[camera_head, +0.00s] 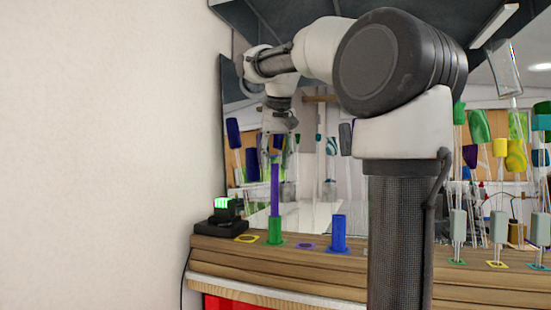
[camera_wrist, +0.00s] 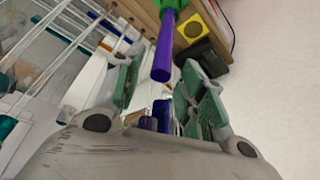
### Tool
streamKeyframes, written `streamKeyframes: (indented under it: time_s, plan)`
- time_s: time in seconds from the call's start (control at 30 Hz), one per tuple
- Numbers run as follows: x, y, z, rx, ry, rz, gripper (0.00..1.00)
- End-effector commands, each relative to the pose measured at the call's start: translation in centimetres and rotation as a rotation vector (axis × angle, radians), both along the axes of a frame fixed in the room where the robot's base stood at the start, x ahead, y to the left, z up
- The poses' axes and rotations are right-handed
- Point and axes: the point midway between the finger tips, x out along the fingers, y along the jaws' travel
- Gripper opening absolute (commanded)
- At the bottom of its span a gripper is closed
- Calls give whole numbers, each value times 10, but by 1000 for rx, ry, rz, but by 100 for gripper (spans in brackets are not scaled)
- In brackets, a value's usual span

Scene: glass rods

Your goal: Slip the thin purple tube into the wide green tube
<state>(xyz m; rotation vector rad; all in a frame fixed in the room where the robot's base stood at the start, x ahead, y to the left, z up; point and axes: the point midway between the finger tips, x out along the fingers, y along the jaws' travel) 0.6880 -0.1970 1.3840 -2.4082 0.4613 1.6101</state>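The thin purple tube (camera_head: 275,190) stands upright, its lower end inside the wide green tube (camera_head: 275,230) on the wooden shelf. In the wrist view the purple tube (camera_wrist: 163,50) leads away to the green tube (camera_wrist: 174,5) at the top edge. My gripper (camera_head: 278,158) is above the purple tube, pointing down. In the wrist view my gripper (camera_wrist: 161,82) is open, with the green-padded fingers spread apart. The purple tube's free end shows between and just beyond them, with gaps to both sides. How deep the purple tube sits is hidden by the green wall.
A blue tube (camera_head: 338,233) stands right of the green one, with a flat purple ring mark (camera_head: 306,246) between them. A black device with green lights (camera_head: 222,213) stands at the shelf's left end, near a yellow mark (camera_head: 246,239). Clear rods and colored pieces fill the right.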

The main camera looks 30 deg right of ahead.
Motion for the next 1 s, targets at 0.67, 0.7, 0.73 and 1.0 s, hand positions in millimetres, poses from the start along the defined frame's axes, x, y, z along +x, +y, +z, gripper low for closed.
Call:
streamKeyframes:
  time_s: [0.67, 0.7, 0.73, 1.0]
  plan:
    - [-22, 10, 60, 0, -4, 2, 45]
    - [-25, 11, 69, 0, -4, 2, 45]
    - [-27, 12, 74, 0, -3, 2, 45]
    - [-41, 17, 108, 1, 0, 0, 45]
